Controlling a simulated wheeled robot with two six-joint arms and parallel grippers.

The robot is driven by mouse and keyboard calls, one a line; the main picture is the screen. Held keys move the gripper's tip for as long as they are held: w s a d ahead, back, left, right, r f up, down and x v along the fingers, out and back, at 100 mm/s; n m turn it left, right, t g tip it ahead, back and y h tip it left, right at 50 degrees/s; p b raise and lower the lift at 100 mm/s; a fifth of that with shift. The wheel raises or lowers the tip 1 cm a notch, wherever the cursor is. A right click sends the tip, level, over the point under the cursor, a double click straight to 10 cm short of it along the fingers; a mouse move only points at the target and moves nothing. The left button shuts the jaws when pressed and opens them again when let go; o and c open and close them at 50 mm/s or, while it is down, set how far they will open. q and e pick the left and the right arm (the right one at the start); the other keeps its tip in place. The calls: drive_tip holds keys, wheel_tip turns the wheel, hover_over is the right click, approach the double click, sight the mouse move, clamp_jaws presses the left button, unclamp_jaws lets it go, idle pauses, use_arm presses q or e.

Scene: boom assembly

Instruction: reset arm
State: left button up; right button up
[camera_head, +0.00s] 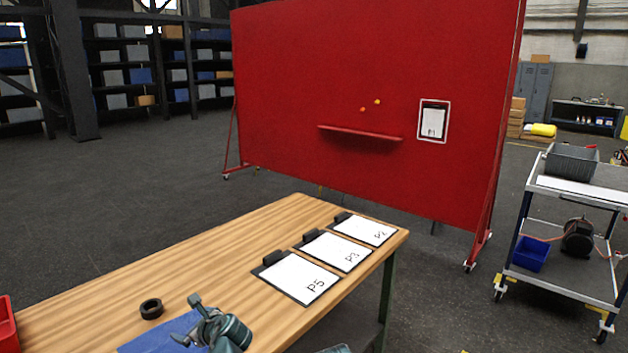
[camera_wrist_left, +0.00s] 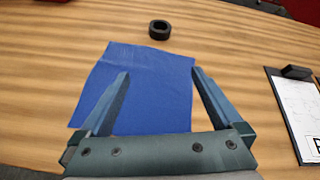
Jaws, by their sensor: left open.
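My left gripper (camera_head: 188,319) is over the near part of the wooden table, above a blue cloth (camera_head: 150,336). In the left wrist view its two fingers (camera_wrist_left: 160,74) are spread wide with nothing between them, and the flat blue cloth (camera_wrist_left: 155,90) lies below them. A black ring (camera_head: 151,308) lies on the table just past the cloth; it also shows in the left wrist view (camera_wrist_left: 159,29).
Clipboards marked P5 (camera_head: 298,279), P3 (camera_head: 337,251) and P2 (camera_head: 366,230) lie along the wooden table (camera_head: 215,240). A red bin (camera_head: 6,327) is at its left end. Beyond stand a red board (camera_head: 330,80) with a clipboard (camera_head: 433,120) and a cart (camera_head: 560,260).

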use_arm(q)
drive_tip(key=s+d+f+n+h, duration=0.1)
drive_tip(key=d+f+n, duration=0.1)
drive_tip(key=s+d+f+n+g+b, duration=0.1)
drive_tip(key=s+d+f+n, duration=0.1)
drive_tip(key=d, duration=0.1)
drive_tip(key=s+d+f+n+g+h, duration=0.1)
drive_tip(key=d+f+n, duration=0.1)
drive_tip(key=shift+s+d+f+n+h, duration=0.25)
drive_tip(key=shift+f+n+h, duration=0.05)
drive_tip(key=shift+f+n, duration=0.1)
drive_tip(key=s+d+f+n+g+h+b, duration=0.1)
drive_tip(key=s+d+f+n+g+h, duration=0.1)
drive_tip(key=s+d+n, duration=0.4)
drive_tip(key=s+d+f+n+g+h+b, duration=0.1)
drive_tip(key=s+d+f+n+g+h, duration=0.2)
drive_tip(key=s+d+f+n, duration=0.3)
drive_tip(key=s+d+g, duration=0.1)
drive_tip(key=s+d, duration=0.2)
drive_tip(key=d, duration=0.2)
drive_tip(key=shift+s+d+f+n+h, duration=0.2)
drive_tip(key=shift+d+n+h, duration=0.1)
drive_tip(key=shift+d, duration=0.1)
